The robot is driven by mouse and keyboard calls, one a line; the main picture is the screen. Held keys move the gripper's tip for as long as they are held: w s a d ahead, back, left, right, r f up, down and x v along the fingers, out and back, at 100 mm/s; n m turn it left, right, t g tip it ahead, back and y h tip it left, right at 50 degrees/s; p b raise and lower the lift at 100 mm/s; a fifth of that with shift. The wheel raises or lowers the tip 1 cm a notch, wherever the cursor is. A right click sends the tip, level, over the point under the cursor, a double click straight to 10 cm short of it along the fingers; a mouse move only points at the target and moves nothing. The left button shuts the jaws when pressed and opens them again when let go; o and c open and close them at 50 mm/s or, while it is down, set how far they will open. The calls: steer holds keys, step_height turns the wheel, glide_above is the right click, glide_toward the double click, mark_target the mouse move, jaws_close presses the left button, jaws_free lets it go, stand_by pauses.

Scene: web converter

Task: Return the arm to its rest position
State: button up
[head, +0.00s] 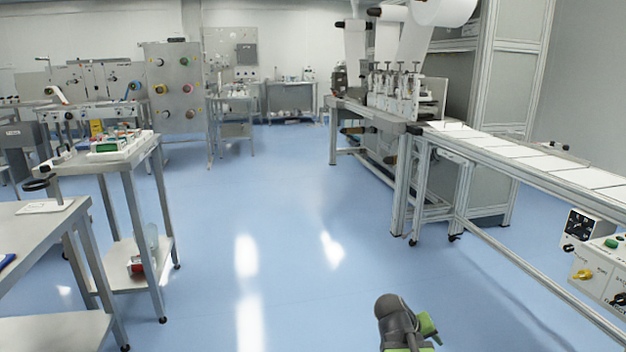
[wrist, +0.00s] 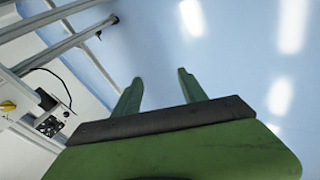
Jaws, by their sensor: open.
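My arm shows at the bottom of the head view, grey with green parts, over the blue floor. Part of my gripper (head: 428,326) shows there as a green piece at its right side. In the wrist view my gripper (wrist: 160,80) has two green fingers standing well apart, with nothing between them but floor. It is open and empty, and its fingers touch nothing.
A conveyor (head: 540,162) with white sheets runs along the right, with a control box (head: 600,262) below it. Steel tables (head: 75,215) stand at the left. The blue floor (head: 270,200) between them is clear.

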steer(key=s+a+f+g+y, duration=0.1)
steer(key=s+a+f+y, duration=0.25)
steer(key=a, duration=0.35)
steer(key=s+a+f+g+y, duration=0.2)
steer(key=s+a+y, duration=0.15)
steer(key=a, duration=0.45)
step_height(320, 180, up, 36)
steer(key=p, duration=3.5)
steer(key=shift+w+d+m, duration=0.15)
steer(key=shift+w+m, duration=0.15)
steer(key=shift+w, duration=0.05)
steer(key=shift+f, duration=0.1)
